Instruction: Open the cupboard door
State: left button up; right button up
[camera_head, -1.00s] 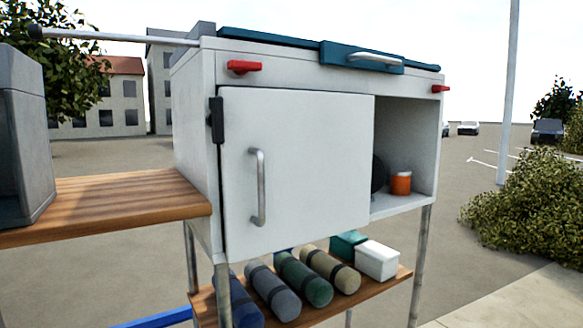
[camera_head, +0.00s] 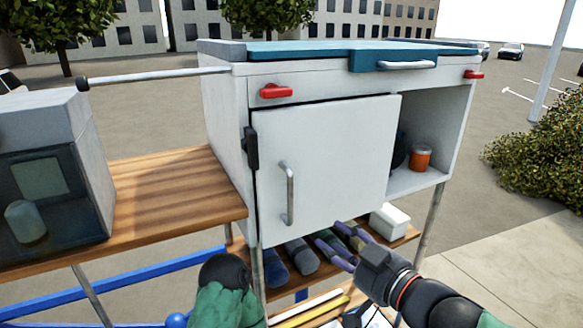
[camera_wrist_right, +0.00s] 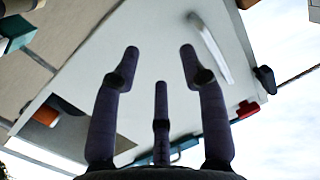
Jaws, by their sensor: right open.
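The white cupboard door (camera_head: 335,150) covers the left part of the cupboard front, with a thin dark gap along its top and left edges. Its upright grey bar handle (camera_head: 289,193) is near the door's left edge. The cupboard (camera_head: 222,125) shows an uncovered compartment on the right. My right gripper (camera_head: 338,242) is open and empty, below and right of the handle, in front of the lower shelf. In the right wrist view, my gripper (camera_wrist_right: 160,65) has its fingers spread towards the door (camera_wrist_right: 100,95); the handle (camera_wrist_right: 210,48) shows beyond the right finger, apart from it. My left gripper is not visible.
A wooden side counter (camera_head: 180,195) with a grey box (camera_head: 60,150) adjoins the left side. A metal rod (camera_head: 155,76) sticks out left. Rolls (camera_head: 300,257) and a white box (camera_head: 390,219) lie on the lower shelf. An orange jar (camera_head: 420,159) stands in the compartment.

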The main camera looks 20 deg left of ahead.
jog(key=s+r+n+y+p, duration=0.15)
jog(key=s+r, duration=0.25)
jog(key=r, duration=0.5)
jog(key=b, duration=0.2)
send_over(292, 220)
jog(key=shift+w+a+n, duration=0.2)
jog(key=shift+w+n, duration=0.05)
jog(key=shift+w, duration=0.15)
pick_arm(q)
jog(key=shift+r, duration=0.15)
pick_arm(e)
grip_shut()
